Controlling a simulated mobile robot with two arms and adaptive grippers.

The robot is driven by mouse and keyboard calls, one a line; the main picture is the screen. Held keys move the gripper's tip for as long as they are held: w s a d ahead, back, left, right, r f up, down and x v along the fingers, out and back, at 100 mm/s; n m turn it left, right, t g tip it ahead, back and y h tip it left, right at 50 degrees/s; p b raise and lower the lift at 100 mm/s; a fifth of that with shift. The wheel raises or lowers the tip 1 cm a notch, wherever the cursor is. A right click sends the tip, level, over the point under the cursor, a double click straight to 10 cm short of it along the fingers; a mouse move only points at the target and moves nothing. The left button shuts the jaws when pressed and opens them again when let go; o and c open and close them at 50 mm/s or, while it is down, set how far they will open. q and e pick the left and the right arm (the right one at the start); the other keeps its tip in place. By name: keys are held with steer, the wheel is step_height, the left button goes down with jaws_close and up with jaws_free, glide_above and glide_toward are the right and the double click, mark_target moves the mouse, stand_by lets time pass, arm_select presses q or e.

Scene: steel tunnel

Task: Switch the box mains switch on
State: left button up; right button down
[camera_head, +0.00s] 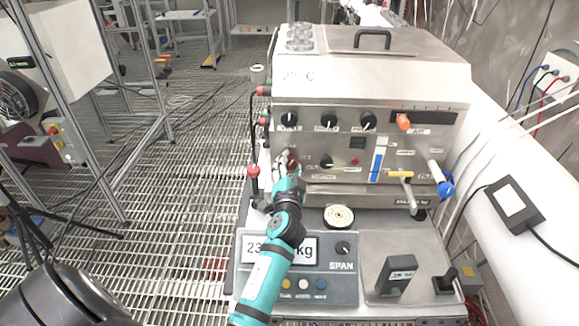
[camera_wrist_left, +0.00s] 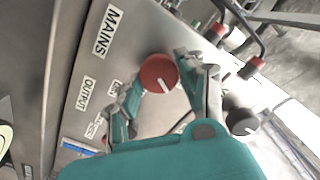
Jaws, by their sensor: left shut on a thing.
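The steel box (camera_head: 420,150) stands on the bench with a row of knobs on its front panel. The red round knob (camera_wrist_left: 158,73) with a white pointer line sits beside the MAINS label (camera_wrist_left: 107,30) in the left wrist view. My left gripper (camera_head: 285,165) reaches up to the lower left of the panel in the head view and covers much of this knob there. In the left wrist view its two fingers (camera_wrist_left: 165,88) are on either side of the red knob, shut on it. My right gripper is not in view.
A black knob (camera_head: 327,161) is right of my gripper, and a red-ball lever (camera_head: 254,171) stands close to its left. A scale (camera_head: 340,275) and a round cream disc (camera_head: 339,216) lie below. The grated floor at left is mostly open.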

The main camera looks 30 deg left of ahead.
arm_select(q)
steer(key=m, duration=0.5)
steer(key=shift+r+m+p, duration=0.1)
steer(key=shift+m+p, duration=0.2)
steer(key=m+p, duration=0.1)
steer(key=m, duration=0.4)
steer(key=shift+m, duration=0.6)
steer(key=shift+f, duration=0.2)
steer(key=o, duration=1.2)
steer(key=shift+w+d, duration=0.1)
steer(key=shift+f, duration=0.1)
steer(key=v, duration=1.2)
